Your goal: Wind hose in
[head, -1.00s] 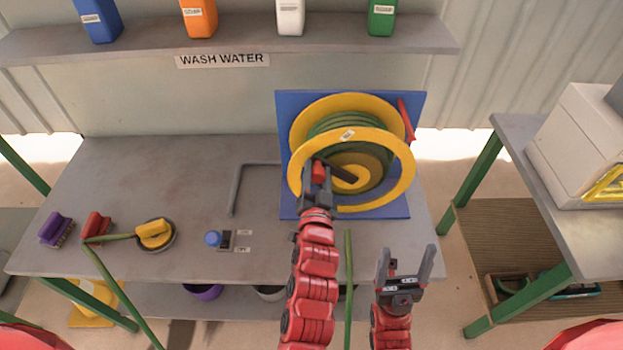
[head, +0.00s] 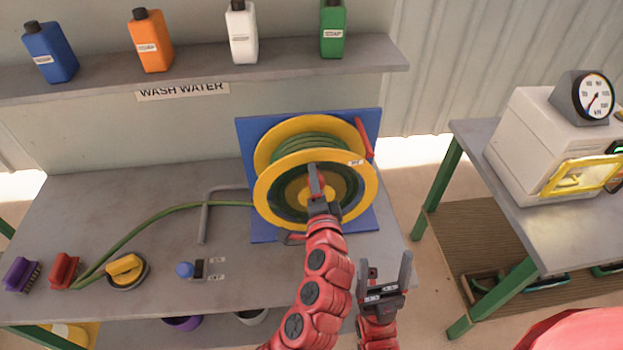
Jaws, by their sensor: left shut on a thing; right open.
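The yellow hose reel (head: 268,186) stands on a blue board (head: 247,143) at the back of the table. Green hose (head: 152,216) is coiled on its drum, and a length runs left over the tabletop to beside a red brush. My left gripper (head: 314,180) is in front of the reel's hub, shut on the crank handle (head: 321,178), which it mostly hides. My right gripper (head: 386,274) is open and empty, in front of the table's right edge, apart from the reel. A red lever (head: 364,138) shows at the reel's upper right.
A blue knob (head: 185,269), a grey bent pipe (head: 203,222), a purple brush (head: 20,274), a red brush (head: 64,270) and a yellow-handled round scrubber (head: 126,268) are on the table. Several bottles stand on the shelf (head: 200,69) above. A machine (head: 528,140) stands on the right table.

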